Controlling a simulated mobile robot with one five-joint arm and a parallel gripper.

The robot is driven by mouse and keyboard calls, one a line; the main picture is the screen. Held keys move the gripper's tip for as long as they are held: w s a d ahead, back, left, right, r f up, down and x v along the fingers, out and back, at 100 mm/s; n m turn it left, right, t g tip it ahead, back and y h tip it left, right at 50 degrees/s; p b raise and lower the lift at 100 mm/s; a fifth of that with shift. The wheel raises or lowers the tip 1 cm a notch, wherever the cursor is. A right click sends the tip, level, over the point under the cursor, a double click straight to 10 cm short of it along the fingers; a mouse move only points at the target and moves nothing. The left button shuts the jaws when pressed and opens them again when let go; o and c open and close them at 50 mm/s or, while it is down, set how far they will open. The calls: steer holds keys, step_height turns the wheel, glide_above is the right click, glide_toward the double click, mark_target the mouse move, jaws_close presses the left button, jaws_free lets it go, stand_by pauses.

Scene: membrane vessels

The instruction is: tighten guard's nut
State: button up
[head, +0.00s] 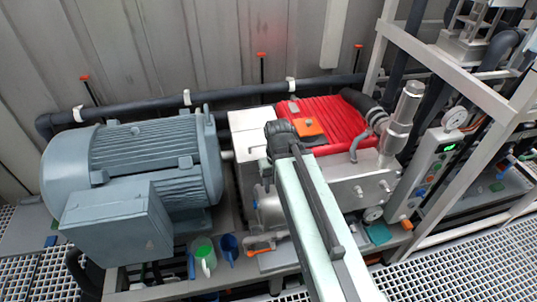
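A silvery sheet-metal cover, seemingly the guard (250,121), sits between the grey motor and the red pump. I cannot make out its nut; it is too small or hidden behind my arm. My pale arm reaches up from the bottom of the head view to a dark wrist in front of the cover and pump. My gripper (264,168) seems to be the small part below the wrist, close to the cover's front. Its fingers are not clear, so I cannot tell whether it is open, shut or touching anything.
The big grey motor (150,160) stands left and the red pump (335,115) right. A green cup (204,255), blue cups and an orange-handled tool (262,247) lie on the front ledge. A control box (425,175) and frame posts stand right. Grating floor is clear at lower right.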

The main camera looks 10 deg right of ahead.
steer(key=w+r+n+p, duration=0.2)
steer(key=w+n, duration=0.2)
steer(key=w+r+n+p, duration=0.3)
steer(key=w+n, duration=0.1)
steer(key=w+r+n+p, duration=0.2)
steer(key=w+r+n, duration=0.1)
steer(key=w+n, duration=0.1)
steer(key=shift+w+r+n, duration=0.1)
steer(key=shift+w+n, duration=0.3)
steer(key=shift+w, duration=0.05)
steer(key=shift+w+r+n, duration=0.1)
steer(key=shift+w+n, duration=0.25)
steer(key=shift+n, duration=0.15)
step_height(320, 180, down, 8)
steer(key=b, duration=0.7)
steer(key=shift+b, duration=0.4)
jaws_close()
